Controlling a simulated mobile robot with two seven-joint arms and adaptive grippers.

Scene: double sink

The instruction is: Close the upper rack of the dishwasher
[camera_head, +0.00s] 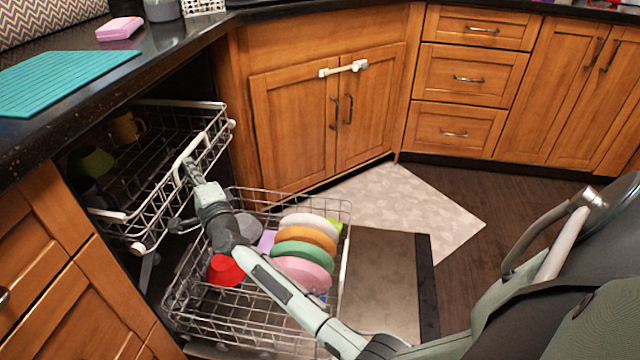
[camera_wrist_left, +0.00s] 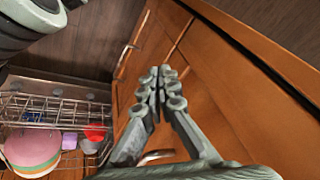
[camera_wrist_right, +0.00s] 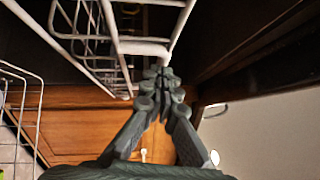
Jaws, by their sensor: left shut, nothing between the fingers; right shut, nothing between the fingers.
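The upper rack (camera_head: 215,150) of the dishwasher is partly pulled out under the counter at the left, with a yellow mug (camera_head: 127,128) and a green item (camera_head: 92,163) inside. My right gripper (camera_head: 190,168) is shut and empty at the rack's front handle. In the right wrist view the shut fingertips (camera_wrist_right: 160,78) are close to the rack's white front rail (camera_wrist_right: 143,47); whether they touch is unclear. My left gripper is outside the head view; in the left wrist view its fingers (camera_wrist_left: 160,80) are shut and empty in front of wooden cabinet fronts.
The lower rack (camera_head: 255,325) is pulled out below, holding several coloured plates (camera_head: 300,270) and a red bowl (camera_head: 226,270). The open dishwasher door (camera_head: 385,280) lies flat beside it. The dark counter (camera_head: 160,62) overhangs the upper rack. Floor is free toward the right cabinets.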

